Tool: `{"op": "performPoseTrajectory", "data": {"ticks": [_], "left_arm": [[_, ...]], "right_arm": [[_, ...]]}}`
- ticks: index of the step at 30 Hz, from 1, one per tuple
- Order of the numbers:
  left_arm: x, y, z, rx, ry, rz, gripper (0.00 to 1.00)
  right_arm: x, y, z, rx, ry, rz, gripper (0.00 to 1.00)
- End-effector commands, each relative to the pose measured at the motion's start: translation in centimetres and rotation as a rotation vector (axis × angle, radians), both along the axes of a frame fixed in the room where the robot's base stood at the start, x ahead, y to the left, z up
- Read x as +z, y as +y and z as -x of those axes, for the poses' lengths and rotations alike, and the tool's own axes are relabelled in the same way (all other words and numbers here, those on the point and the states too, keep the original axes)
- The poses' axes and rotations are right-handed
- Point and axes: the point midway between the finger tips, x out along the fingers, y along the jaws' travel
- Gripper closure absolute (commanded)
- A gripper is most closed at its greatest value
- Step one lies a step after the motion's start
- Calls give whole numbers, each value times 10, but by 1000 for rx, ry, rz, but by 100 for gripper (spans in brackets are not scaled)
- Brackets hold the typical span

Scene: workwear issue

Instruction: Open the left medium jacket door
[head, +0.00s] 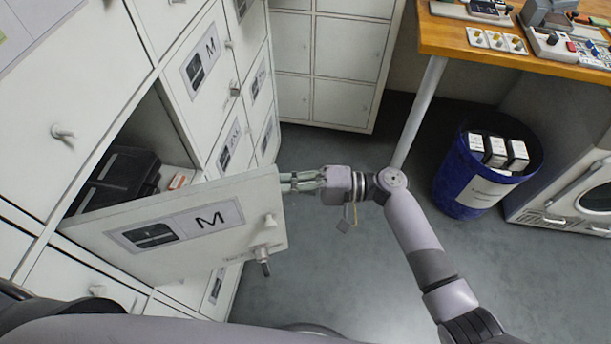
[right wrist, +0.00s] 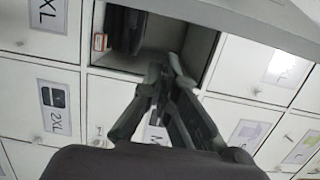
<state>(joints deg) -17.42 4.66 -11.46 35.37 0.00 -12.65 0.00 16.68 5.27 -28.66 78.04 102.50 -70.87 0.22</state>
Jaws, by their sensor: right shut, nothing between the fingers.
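The left medium jacket door (head: 180,250), white with a jacket picture and a large M, stands swung well open from its locker compartment (head: 155,130). It has a small knob and a lock with a key on its front, near its free edge. My right gripper (head: 290,182) is at the free edge of this door, its fingers shut and empty; whether they touch the door is unclear. In the right wrist view the fingers (right wrist: 168,68) point toward the open compartment (right wrist: 180,35). Inside are a dark folded item (head: 115,175) and a small orange-and-white box (head: 180,180). My left gripper is not in view.
Another M door (head: 205,60) and several other locker doors are shut. A blue bin (head: 465,180) with white boxes stands right, beside a white machine (head: 575,190). A wooden table (head: 450,40) is at the back right. Grey floor (head: 350,270) is clear between.

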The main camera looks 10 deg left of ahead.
Motion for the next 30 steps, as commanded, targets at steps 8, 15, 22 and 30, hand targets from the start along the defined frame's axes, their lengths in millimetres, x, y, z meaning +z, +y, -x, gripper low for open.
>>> {"op": "performPoseTrajectory", "data": {"ticks": [8,15,22,30], "left_arm": [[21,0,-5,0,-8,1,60],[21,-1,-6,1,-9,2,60],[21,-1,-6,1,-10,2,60],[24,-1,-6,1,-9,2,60]], "right_arm": [[0,-18,28,-3,3,4,100],[-2,-19,30,-3,1,4,100],[-2,-19,30,-4,2,4,100],[-1,-15,39,-25,4,4,100]]}}
